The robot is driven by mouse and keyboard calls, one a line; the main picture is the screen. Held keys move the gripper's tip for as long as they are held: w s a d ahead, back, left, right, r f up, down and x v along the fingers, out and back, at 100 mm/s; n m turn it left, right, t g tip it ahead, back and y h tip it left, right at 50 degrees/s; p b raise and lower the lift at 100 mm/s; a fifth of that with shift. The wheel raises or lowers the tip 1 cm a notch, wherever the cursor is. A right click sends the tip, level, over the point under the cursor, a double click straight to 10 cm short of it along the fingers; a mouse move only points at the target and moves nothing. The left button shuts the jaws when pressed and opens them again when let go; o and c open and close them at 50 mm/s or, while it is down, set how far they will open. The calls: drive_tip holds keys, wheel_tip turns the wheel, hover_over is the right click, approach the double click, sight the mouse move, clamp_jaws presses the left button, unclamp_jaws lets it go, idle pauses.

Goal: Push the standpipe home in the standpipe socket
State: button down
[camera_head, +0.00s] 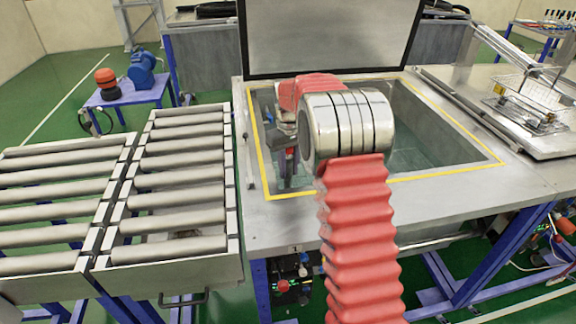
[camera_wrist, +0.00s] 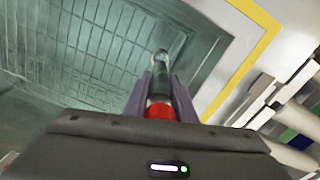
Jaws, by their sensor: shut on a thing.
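My gripper (camera_head: 284,138) is over the left end of the open tank (camera_head: 440,122), low inside its yellow-edged opening. In the wrist view my gripper (camera_wrist: 163,92) is shut on the standpipe (camera_wrist: 161,82), a grey-green tube with a red part between the fingers. The tube runs away from the fingers toward the tank floor. A pale round shape shows at its far end. I cannot tell whether that is the standpipe socket or how deep the tube sits in it. My arm hides much of the tank in the head view.
The tank's raised lid (camera_head: 325,35) stands behind the opening. Roller conveyors (camera_head: 180,190) adjoin on the left. A wire basket (camera_head: 530,92) sits on the right bench. The tank's yellow-edged rim (camera_wrist: 240,70) and wall are close to my gripper.

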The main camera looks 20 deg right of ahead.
sight(289, 178)
drive_tip(key=shift+f, duration=2.2)
drive_tip(key=shift+f, duration=2.15)
idle(1.0)
drive_tip(key=shift+s+f, duration=0.3)
drive_tip(key=shift+f, duration=0.05)
idle(1.5)
